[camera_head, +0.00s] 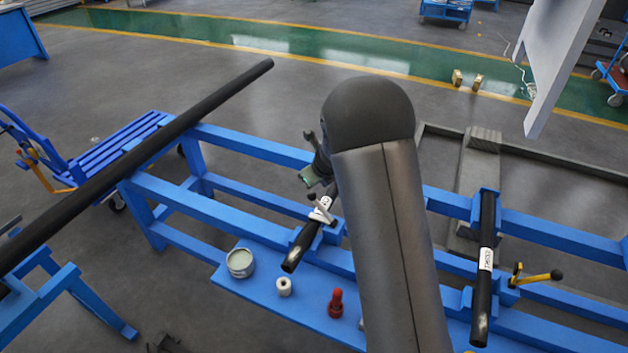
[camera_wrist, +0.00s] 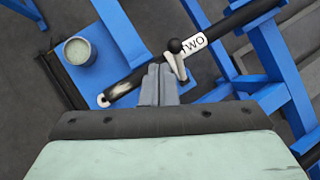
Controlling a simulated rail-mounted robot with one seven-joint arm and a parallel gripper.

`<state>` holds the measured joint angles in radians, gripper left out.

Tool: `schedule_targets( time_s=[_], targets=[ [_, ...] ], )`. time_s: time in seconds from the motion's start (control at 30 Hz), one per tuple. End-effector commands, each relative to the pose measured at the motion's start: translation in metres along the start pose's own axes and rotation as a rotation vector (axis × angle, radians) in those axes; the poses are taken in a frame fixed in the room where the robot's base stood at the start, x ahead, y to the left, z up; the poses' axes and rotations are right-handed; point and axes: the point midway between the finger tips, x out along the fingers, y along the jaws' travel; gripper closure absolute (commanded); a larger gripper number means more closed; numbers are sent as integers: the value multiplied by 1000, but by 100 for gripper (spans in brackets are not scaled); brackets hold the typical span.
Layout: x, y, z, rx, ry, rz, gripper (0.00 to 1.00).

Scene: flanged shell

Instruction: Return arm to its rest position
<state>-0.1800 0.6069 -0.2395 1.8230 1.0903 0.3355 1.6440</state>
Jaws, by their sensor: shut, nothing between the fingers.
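My gripper (camera_wrist: 158,76) shows in the wrist view with its two grey fingers together and nothing between them. Its fingertips appear over or beside a black pipe (camera_wrist: 128,82) with a white label reading "TWO"; I cannot tell whether they touch it. A small lever (camera_wrist: 178,58) with a black ball knob stands at the label, just right of the fingers. In the head view my dark arm covers the middle of the picture and hides part of the wrist. The same short pipe (camera_head: 299,248) lies on the blue frame left of my arm.
A blue frame (camera_head: 258,147) runs across the scene. A second labelled black pipe (camera_head: 482,310) lies on it at right, beside a yellow-handled clamp (camera_head: 535,278). A can (camera_head: 240,263), a white roll (camera_head: 284,287) and a red item (camera_head: 336,303) stand on the blue shelf. A long black pipe (camera_head: 150,150) slants at left.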

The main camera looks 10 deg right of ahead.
Motion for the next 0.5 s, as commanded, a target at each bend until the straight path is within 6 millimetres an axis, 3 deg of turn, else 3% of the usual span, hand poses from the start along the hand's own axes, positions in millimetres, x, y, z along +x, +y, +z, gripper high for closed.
schedule_targets(
  time_s=[0.33, 0.43, 0.5],
  targets=[
    [-7, 3, 0, -36, -2, 9, 100],
    [-34, 14, -1, -190, -6, 46, 100],
    [-66, 28, -6, -386, -11, 91, 100]
  ],
)
